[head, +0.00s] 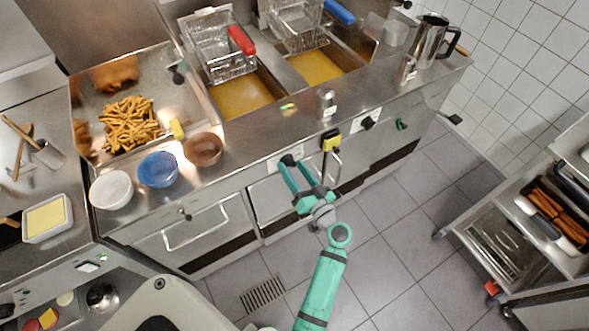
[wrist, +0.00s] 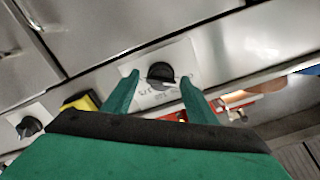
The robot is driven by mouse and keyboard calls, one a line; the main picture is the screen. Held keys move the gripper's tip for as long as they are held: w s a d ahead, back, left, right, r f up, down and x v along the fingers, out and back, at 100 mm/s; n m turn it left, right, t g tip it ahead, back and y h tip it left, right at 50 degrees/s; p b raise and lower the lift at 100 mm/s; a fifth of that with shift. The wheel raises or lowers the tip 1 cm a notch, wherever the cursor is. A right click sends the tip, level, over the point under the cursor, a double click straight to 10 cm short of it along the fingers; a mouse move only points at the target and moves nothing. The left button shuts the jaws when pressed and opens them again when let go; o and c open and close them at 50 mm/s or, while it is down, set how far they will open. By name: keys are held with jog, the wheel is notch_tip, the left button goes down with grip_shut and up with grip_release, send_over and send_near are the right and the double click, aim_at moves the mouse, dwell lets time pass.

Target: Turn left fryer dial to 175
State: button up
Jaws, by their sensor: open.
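The left fryer dial (head: 287,160) is a black knob on the fryer's front panel, below the left oil well. In the wrist view this dial (wrist: 160,73) sits on a light plate with faint markings, and its setting is too small to read. My gripper (head: 289,166) is open at the panel. In the wrist view, the green fingertips of my gripper (wrist: 160,79) stand on either side of the dial, with visible gaps. The right fryer dial (head: 367,123) is farther right on the panel; this second dial (wrist: 30,127) shows at the left of the wrist view.
A yellow object (head: 331,141) is on the panel between the dials, close to my arm. Fryer baskets (head: 218,47) stand above the oil. Bowls (head: 158,169) line the counter edge at left. A trolley (head: 510,255) stands at right; the floor between is clear.

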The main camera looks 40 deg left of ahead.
jog(key=shift+s+a, duration=0.15)
jog(key=shift+a, duration=0.05)
jog(key=shift+c, duration=0.3)
jog(key=shift+d, duration=0.1)
jog(key=c, duration=0.9)
